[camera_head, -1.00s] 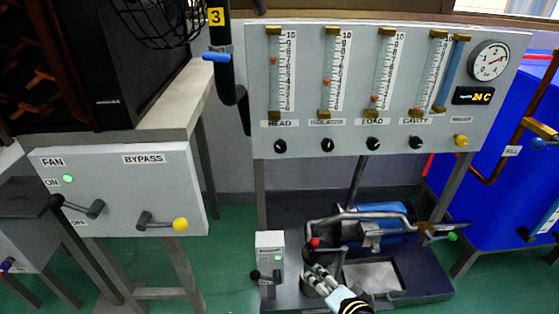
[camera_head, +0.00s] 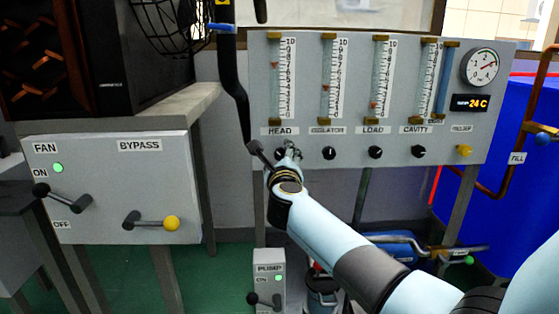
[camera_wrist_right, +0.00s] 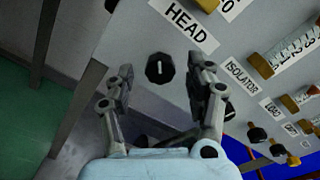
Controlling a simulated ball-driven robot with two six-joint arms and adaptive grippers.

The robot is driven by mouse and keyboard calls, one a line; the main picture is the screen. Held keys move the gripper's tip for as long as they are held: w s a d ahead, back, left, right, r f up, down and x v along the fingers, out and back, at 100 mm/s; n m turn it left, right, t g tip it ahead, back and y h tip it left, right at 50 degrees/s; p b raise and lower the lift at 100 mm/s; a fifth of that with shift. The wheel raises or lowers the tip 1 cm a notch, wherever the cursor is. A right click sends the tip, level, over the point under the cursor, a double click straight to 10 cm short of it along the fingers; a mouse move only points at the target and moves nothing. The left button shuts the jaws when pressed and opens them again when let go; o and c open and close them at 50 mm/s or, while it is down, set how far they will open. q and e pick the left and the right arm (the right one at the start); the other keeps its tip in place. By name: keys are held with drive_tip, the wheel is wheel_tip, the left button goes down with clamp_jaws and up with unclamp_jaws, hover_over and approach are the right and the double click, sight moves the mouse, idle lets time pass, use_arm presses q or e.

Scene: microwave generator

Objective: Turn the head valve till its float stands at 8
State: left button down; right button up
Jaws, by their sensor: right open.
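The head valve is a black knob with a white mark; it shows in the right wrist view (camera_wrist_right: 160,68) below the HEAD label. In the head view, my right gripper (camera_head: 276,150) is in front of the knob and partly hides it. In the right wrist view, my right gripper (camera_wrist_right: 159,75) is open, with its fingers on either side of the knob and no clear contact. The HEAD flow tube (camera_head: 275,85) stands above the knob. Its small reddish float (camera_head: 275,65) is at roughly 7; the exact reading is too small to tell. My left gripper is out of view.
The isolator knob (camera_head: 329,153), load knob (camera_head: 375,152) and cavity knob (camera_head: 418,151) sit in a row to the right. A black hose (camera_head: 234,85) hangs left of the panel. The fan and bypass box (camera_head: 110,190) stands at left.

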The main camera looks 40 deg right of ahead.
sight(280, 155)
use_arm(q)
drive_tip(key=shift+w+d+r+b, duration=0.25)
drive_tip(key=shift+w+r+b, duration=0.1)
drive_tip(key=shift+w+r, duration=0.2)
use_arm(e)
drive_tip(key=shift+x, duration=1.5)
clamp_jaws()
drive_tip(key=shift+r+n+p, duration=0.15)
drive_tip(key=shift+n+p, duration=0.45)
drive_tip(key=shift+p, duration=0.15)
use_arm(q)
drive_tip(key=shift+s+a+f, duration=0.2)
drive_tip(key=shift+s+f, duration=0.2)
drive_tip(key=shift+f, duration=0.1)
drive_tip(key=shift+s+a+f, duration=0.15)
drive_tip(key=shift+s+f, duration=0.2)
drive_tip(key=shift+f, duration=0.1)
use_arm(e)
drive_tip(key=shift+f, duration=0.25)
unclamp_jaws()
